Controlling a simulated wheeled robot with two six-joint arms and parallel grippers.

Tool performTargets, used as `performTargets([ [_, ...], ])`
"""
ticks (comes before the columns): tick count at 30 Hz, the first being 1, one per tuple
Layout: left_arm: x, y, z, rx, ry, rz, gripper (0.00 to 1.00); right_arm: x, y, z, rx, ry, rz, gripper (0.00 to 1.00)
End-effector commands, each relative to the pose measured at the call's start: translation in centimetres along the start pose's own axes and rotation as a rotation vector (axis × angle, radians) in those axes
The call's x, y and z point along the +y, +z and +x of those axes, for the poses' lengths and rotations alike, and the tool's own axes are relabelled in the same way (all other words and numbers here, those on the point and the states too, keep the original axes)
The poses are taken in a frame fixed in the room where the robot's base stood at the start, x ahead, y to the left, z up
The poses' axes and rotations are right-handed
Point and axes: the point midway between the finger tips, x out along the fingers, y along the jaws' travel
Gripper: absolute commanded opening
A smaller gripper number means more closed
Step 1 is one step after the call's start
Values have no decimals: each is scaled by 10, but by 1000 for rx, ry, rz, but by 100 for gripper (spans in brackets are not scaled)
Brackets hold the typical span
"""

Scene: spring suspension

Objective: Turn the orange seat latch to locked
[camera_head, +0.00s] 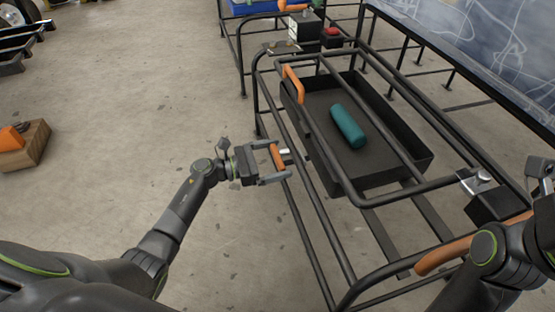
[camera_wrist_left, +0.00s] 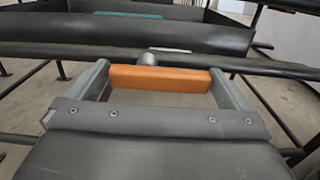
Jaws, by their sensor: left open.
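The orange seat latch (camera_head: 277,157) is a short orange bar joined to a pale metal stub at the side rail of the black tubular frame. My left gripper (camera_head: 279,164) is open, with a finger at each end of the bar. In the left wrist view the orange bar (camera_wrist_left: 160,79) lies crosswise between the two spread fingers, with the grey stub behind it. I cannot tell whether the fingers touch it. My right arm (camera_head: 490,250) is at the lower right; its fingers cannot be made out.
A black tray (camera_head: 385,172) holding a teal cylinder (camera_head: 348,126) sits inside the frame (camera_head: 300,205). An orange handle (camera_head: 293,84) stands at the tray's far left. A curved orange bar (camera_head: 443,256) is near my right arm. The floor left of the frame is mostly clear.

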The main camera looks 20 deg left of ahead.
Motion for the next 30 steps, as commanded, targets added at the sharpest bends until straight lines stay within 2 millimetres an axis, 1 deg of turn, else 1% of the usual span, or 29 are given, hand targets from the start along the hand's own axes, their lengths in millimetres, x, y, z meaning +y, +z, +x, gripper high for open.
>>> performTargets([
  [4,0,-1,7,1,0,-1,100,-1,1,3,10,6,12,85],
  [13,0,0,8,1,0,-1,100,-1,1,4,12,7,15,85],
  [20,0,0,8,1,0,-1,70,-1,1,4,12,6,15,85],
  [21,0,0,8,1,0,-1,68,-1,1,4,12,6,15,85],
  [28,0,1,8,1,0,-24,68,-2,1,6,16,5,12,85],
  [30,0,2,8,1,0,-48,68,-1,0,3,6,1,1,85],
])
